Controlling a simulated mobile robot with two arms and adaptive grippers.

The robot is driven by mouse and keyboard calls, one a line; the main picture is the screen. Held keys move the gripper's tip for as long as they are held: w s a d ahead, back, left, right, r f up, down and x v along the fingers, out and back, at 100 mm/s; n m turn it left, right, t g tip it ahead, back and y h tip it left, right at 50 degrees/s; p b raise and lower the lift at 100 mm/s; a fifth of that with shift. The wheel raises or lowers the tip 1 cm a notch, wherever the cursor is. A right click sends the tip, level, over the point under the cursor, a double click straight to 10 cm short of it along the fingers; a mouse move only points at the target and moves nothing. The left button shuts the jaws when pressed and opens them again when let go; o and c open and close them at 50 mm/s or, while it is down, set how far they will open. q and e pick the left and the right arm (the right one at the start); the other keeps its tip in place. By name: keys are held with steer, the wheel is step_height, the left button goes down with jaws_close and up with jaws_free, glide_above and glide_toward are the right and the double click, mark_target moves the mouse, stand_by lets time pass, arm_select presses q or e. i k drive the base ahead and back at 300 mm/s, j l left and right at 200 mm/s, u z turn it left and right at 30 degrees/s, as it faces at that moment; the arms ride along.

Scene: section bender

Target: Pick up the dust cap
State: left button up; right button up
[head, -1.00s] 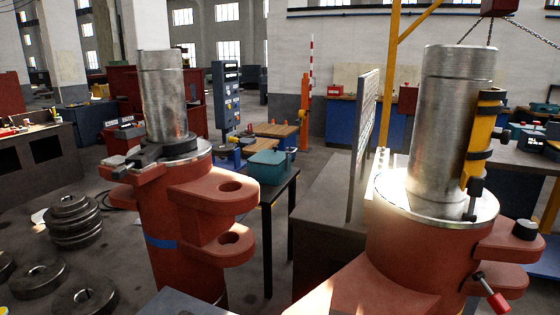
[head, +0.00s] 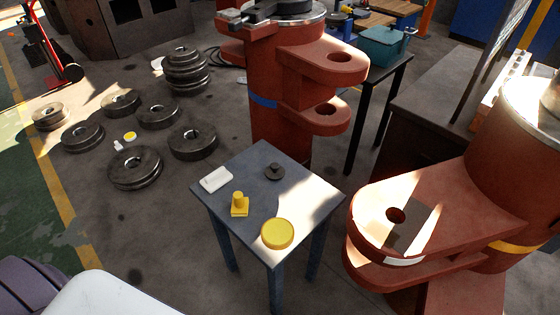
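A small blue-grey table (head: 250,200) stands in the middle of the head view. A round, flat yellow cap (head: 278,232) lies near its front corner; it looks most like the dust cap. A small black round piece with a raised knob (head: 274,171) lies farther back on the same top, and I cannot rule it out as the cap. A yellow square piece with an upright stub (head: 239,205) stands left of the yellow cap, apart from it. Neither of my grippers shows in the view, so nothing is seen touching these things.
A white box-like item (head: 216,179) lies at the table's left edge. A red machine column (head: 278,80) stands behind the table, and a large red lugged body (head: 440,190) stands close on the right. Heavy dark rollers (head: 135,167) lie on the floor at left.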

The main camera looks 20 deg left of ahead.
mark_target(275, 172)
steer(key=l+z, duration=0.1)
steer(key=z, duration=0.3)
steer(key=k+l+z, duration=0.1)
steer(key=z, duration=0.35)
steer(key=l+z, duration=0.1)
steer(key=z, duration=0.3)
steer(key=j+u, duration=0.15)
steer(key=u, duration=1.85)
steer(key=i+j+z, duration=0.15)
steer(key=j, duration=0.15)
steer(key=i+j+z, duration=0.1)
steer(key=j, duration=0.25)
steer(key=i+j+z, duration=0.15)
steer(key=j, duration=0.2)
steer(key=j+z, duration=0.15)
steer(key=j, duration=0.15)
